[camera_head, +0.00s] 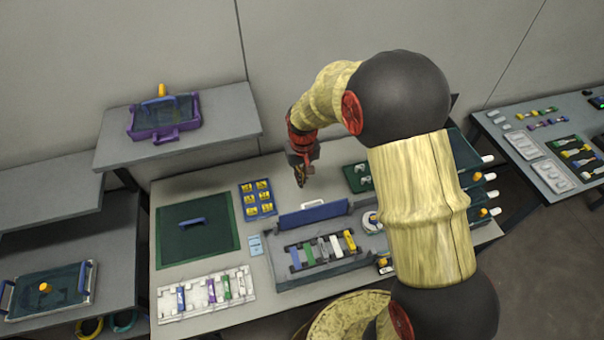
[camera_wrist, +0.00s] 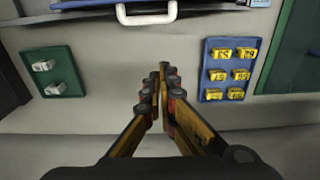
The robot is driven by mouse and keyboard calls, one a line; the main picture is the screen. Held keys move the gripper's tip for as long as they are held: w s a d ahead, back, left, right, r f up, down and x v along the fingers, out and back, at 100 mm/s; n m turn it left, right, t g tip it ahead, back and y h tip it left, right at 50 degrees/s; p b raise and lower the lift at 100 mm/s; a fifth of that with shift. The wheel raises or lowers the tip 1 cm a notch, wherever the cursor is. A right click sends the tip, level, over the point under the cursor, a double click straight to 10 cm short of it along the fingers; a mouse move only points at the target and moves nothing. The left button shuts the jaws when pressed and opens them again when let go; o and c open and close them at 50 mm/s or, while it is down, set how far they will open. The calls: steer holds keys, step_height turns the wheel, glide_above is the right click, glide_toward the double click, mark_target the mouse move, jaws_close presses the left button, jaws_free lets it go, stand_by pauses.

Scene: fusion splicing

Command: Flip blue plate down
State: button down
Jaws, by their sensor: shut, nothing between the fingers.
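The blue plate (camera_head: 313,214) stands raised along the back edge of a grey fixture (camera_head: 330,267), which holds a row of coloured pieces. A white handle shows by the plate's top edge. In the wrist view the plate (camera_wrist: 215,6) is only a thin strip at the top edge, with its white handle (camera_wrist: 146,15) jutting out. My gripper (camera_head: 299,180) is above the table behind the plate, apart from it. In the wrist view my gripper's fingertips (camera_wrist: 164,68) are together and empty, pointing toward the handle, with bare table below.
A blue tray of yellow blocks (camera_wrist: 228,70) and a green tray with white pieces (camera_wrist: 53,72) lie on either side of my gripper. A dark green panel (camera_head: 196,232) and a white rack (camera_head: 205,293) lie left of the fixture. Table between the trays is clear.

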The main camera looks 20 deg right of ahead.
mark_target(313, 211)
steer(key=s+f+b, duration=0.1)
steer(key=s+f, duration=0.2)
steer(key=shift+s, duration=0.3)
stand_by(0.3)
steer(key=shift+f, duration=0.1)
